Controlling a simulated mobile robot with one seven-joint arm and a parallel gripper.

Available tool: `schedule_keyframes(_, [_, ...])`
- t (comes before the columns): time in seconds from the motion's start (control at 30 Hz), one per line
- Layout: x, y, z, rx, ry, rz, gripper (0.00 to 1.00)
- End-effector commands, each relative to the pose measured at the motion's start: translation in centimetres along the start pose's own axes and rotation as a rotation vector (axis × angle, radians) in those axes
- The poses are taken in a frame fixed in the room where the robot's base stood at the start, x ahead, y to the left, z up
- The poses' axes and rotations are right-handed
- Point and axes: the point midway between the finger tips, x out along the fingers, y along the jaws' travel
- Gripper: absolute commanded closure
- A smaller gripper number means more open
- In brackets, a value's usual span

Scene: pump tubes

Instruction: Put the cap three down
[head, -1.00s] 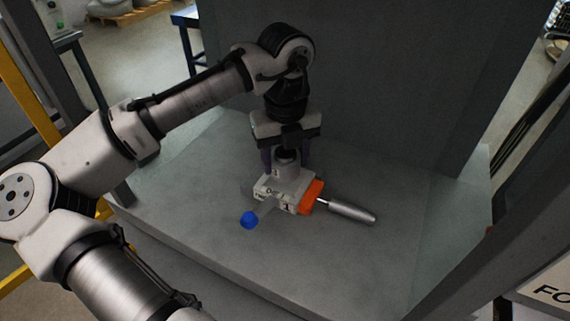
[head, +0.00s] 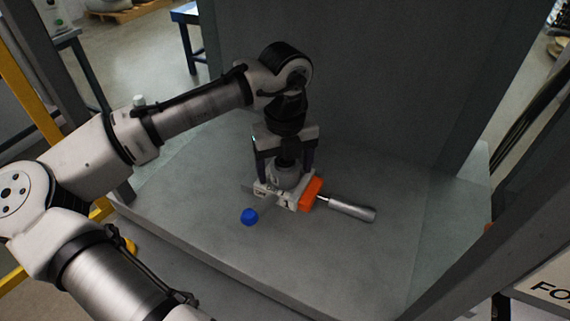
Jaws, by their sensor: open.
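A white pump body (head: 270,192) with dark markings lies on the grey table. A grey round part (head: 286,174), which may be cap three, is at its upper side; I cannot read a number on it. My gripper (head: 286,168) points down over the pump body, open, with one finger on each side of the grey part. I cannot tell whether the fingers touch it. An orange part (head: 312,193) is on the pump's right side, with a silver cylinder (head: 350,208) on a thin rod beyond it.
The grey table (head: 300,260) is clear in front of the pump and to both sides. A tall dark panel (head: 380,80) stands behind it. A dark post (head: 470,230) rises at the right, and a yellow frame (head: 25,110) is at the left.

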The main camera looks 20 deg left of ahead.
Motion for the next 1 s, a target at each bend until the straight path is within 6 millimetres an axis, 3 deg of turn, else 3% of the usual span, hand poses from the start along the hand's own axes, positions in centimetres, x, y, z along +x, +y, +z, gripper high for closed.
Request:
schedule_keyframes(0.17, [-0.8,-0.1,0.0,0.0,0.0,-0.001,0.24])
schedule_keyframes(0.4, [-4.9,-0.1,0.0,0.001,-0.001,-0.003,0.24])
schedule_keyframes(0.6, [-7.3,-0.1,0.0,0.0,0.0,-0.001,0.24])
schedule_keyframes(1.0, [-7.8,0.0,0.0,0.0,0.001,0.0,0.24])
